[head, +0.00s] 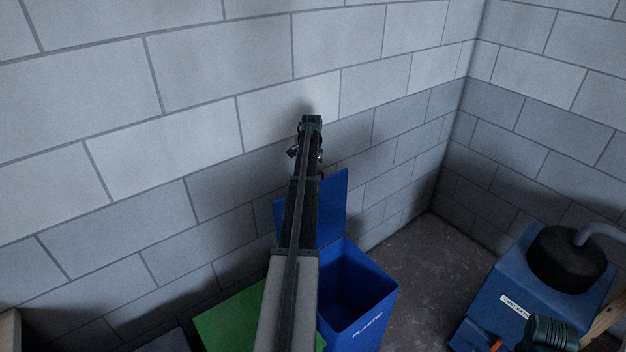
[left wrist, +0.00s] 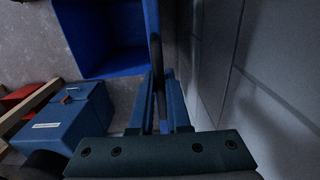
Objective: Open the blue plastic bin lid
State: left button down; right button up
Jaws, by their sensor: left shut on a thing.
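The blue plastic bin (head: 352,312) stands near the wall with its mouth uncovered, and its label reads PLASTIC. Its blue lid (head: 334,212) is raised and stands roughly upright at the back, partly hidden behind my left arm. In the left wrist view the lid (left wrist: 154,22) shows nearly edge-on beside the bin's open mouth (left wrist: 108,28). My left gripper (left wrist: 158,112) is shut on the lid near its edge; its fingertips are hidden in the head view.
A block wall (head: 200,130) rises close behind the lid. A green lid (head: 230,318) lies left of the blue bin. A blue box-shaped machine (head: 492,305) with a black round top (head: 566,258) stands at right. Bare floor (head: 425,250) lies between bin and machine.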

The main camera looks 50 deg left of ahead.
pick_arm(q)
jog(key=c, duration=0.9)
grip_release()
notch_tip(320, 180, up, 14)
jog(key=p, duration=1.3)
jog(key=shift+d+f+p, duration=0.1)
jog(key=shift+d+p, duration=0.05)
jog(key=shift+p, duration=0.25)
jog(key=shift+c, duration=0.2)
